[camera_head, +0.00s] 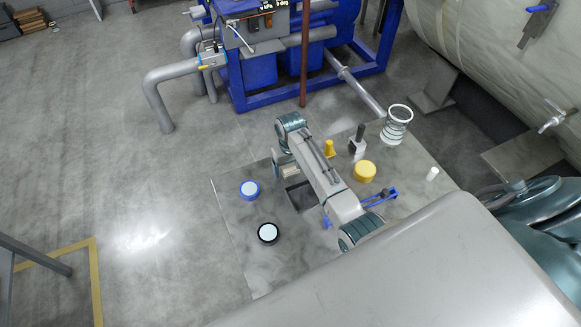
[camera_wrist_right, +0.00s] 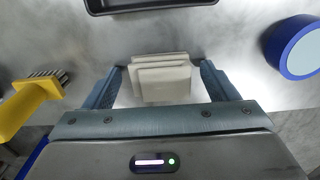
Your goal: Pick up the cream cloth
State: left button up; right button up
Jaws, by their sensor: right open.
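The cream cloth (camera_wrist_right: 163,80) is a folded, layered block lying on the grey table. In the right wrist view it lies between the two blue-grey fingers of my right gripper (camera_wrist_right: 163,88). The fingers are apart, one on each side, with a gap showing at the left and little gap at the right; I cannot tell whether either touches. In the head view the cloth (camera_head: 291,171) shows partly beside my right gripper (camera_head: 283,168), behind the dark tray, and my arm hides some of it. My left gripper is not in view.
The dark tray (camera_head: 301,197) lies nearby, with a blue-rimmed round container (camera_head: 249,190) to the left and a black-rimmed one (camera_head: 268,233) in front. A yellow brush (camera_wrist_right: 28,103), yellow round piece (camera_head: 365,171) and wire-banded jar (camera_head: 396,125) stand to the right.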

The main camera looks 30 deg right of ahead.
jog(key=shift+w, duration=0.1)
jog(key=c, duration=1.1)
jog(key=shift+o, duration=0.2)
jog(key=shift+r, duration=0.15)
